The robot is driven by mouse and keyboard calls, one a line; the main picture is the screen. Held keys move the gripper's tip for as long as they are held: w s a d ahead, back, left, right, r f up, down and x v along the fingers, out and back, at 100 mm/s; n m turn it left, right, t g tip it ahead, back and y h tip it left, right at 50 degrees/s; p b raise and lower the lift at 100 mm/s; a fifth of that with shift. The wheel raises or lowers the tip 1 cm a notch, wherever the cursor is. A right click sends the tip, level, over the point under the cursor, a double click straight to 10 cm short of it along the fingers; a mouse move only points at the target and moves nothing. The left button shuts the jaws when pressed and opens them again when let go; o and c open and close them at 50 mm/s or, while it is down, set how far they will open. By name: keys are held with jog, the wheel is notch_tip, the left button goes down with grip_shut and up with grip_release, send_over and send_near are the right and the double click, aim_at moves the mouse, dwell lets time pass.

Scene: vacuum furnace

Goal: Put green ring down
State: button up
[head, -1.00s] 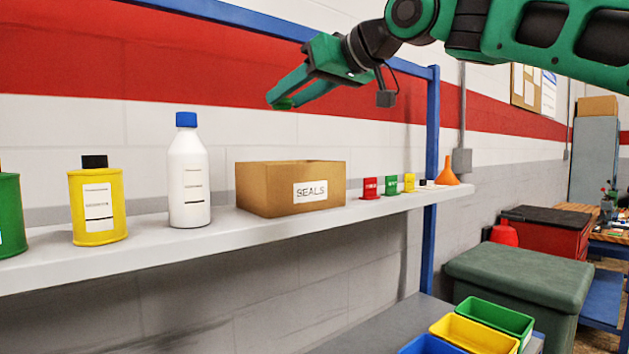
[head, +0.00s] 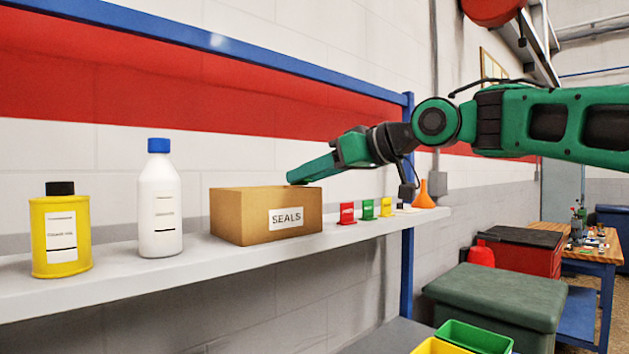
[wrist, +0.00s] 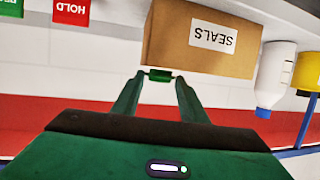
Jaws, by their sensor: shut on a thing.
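My gripper (head: 297,178) is at the back right rim of the open cardboard box marked SEALS (head: 240,222), with its fingers slanting down to the left. In the wrist view, my gripper (wrist: 160,78) is shut on the green ring (wrist: 160,75), seen edge-on between the fingertips. The box (wrist: 172,40) shows upside down just beyond it. In the head view the ring cannot be made out clearly from the green fingers. The inside of the box is hidden.
The box stands on a grey shelf (head: 110,270). Left of it are a white bottle (head: 160,210) and a yellow can (head: 60,235). Right of it are small red (head: 347,212), green (head: 368,208) and yellow (head: 385,206) signs and an orange funnel (head: 424,196). A blue post (head: 407,260) stands near the shelf's right end.

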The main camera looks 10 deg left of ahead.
jog(key=shift+f, duration=0.4)
jog(key=shift+f, duration=0.55)
jog(key=o, duration=1)
jog(key=shift+f, duration=0.1)
jog(key=shift+r, duration=0.45)
jog(key=r+v, duration=0.1)
jog(key=v, duration=1.1)
